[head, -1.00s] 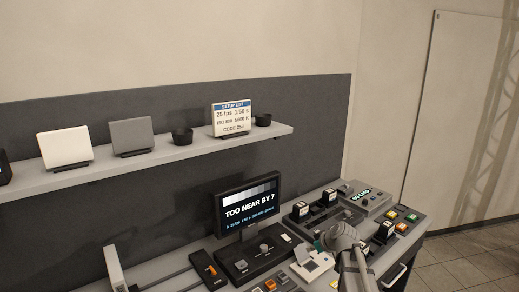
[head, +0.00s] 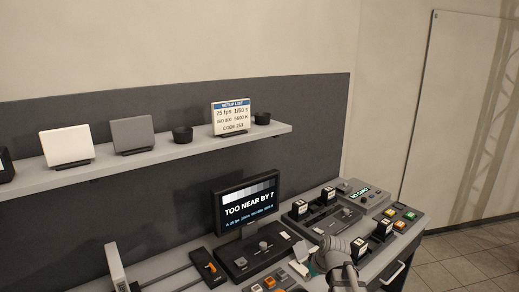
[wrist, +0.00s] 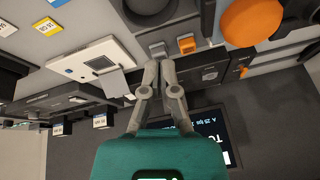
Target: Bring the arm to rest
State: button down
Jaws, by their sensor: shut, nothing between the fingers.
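My gripper (wrist: 160,68) is shut and empty in the wrist view, its two grey fingertips together in front of the teal gripper body. In the head view my arm reaches in from the bottom edge, low over the control desk (head: 210,243); its fingers are hard to make out there. The fingertips show close to a white device with a small dark screen (wrist: 97,62) and an orange switch (wrist: 187,44). I cannot tell whether they touch anything.
A monitor (head: 247,204) reading "TOO NEAR BY 7" stands on the desk. A shelf (head: 205,147) above holds a setup list card (head: 231,117), two blank panels and black cups. Button boxes and labelled blocks crowd the right of the desk. Open floor (head: 470,255) lies at far right.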

jog(key=s+f+m+g+h, duration=0.1)
jog(key=s+m+g+h, duration=0.2)
jog(key=s, duration=1)
jog(key=shift+d+f+m, duration=0.25)
jog(key=shift+d+m, duration=0.1)
jog(key=shift+m, duration=0.35)
jog(key=c, duration=1.3)
grip_release()
jog(key=shift+c, duration=0.2)
